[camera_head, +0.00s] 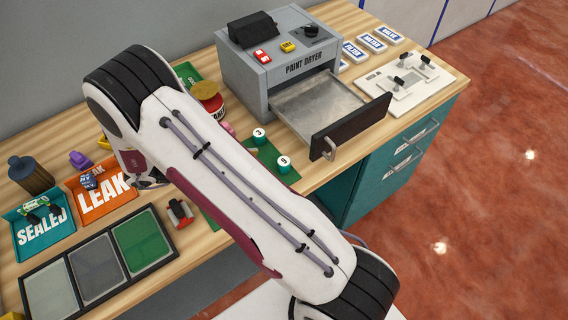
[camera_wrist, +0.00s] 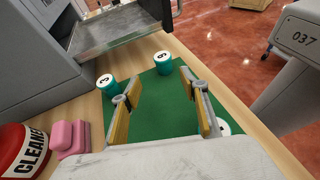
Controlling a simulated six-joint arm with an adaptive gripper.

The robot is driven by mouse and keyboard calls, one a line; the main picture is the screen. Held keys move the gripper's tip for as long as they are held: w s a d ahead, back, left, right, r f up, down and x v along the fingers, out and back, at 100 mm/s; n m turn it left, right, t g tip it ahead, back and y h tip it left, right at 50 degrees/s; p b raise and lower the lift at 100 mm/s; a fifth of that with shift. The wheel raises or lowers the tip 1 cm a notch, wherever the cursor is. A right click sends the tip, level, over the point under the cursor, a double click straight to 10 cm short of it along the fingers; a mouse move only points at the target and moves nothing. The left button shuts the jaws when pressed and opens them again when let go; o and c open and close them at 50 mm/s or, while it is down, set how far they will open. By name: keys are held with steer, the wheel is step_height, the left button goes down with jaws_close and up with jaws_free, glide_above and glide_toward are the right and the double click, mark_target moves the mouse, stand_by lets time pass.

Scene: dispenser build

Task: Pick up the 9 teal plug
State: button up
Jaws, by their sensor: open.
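The teal plug marked 9 (camera_head: 284,164) stands upright on a green mat (camera_head: 266,152) near the front edge of the bench. In the wrist view the 9 plug (camera_wrist: 163,64) is at the far edge of the mat, beyond my gripper (camera_wrist: 160,88). My gripper is open and empty, its two fingers apart over the mat. A second teal plug, marked 3 (camera_head: 259,136), stands nearby; in the wrist view this plug (camera_wrist: 107,86) is just left of the left finger. In the head view my arm hides the gripper.
The paint dryer (camera_head: 285,75) stands behind the plugs with its drawer (camera_head: 325,110) pulled out. A red cleaner container (camera_wrist: 24,148) and a pink object (camera_wrist: 69,137) are at the wrist view's left. A white round top (camera_wrist: 223,128) shows partly behind the right finger.

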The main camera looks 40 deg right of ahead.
mark_target(279, 162)
steer(key=shift+x, duration=1.25)
steer(key=shift+s+r+x, duration=0.1)
steer(key=shift+s+x, duration=0.1)
steer(key=shift+x, duration=0.8)
steer(key=shift+s+r+x, duration=0.1)
steer(key=shift+s+x, duration=0.1)
steer(key=shift+x, duration=0.75)
steer(key=shift+s+d+f, duration=0.2)
steer(key=shift+d+f, duration=0.05)
steer(key=shift+d, duration=0.25)
steer(key=c, duration=1.2)
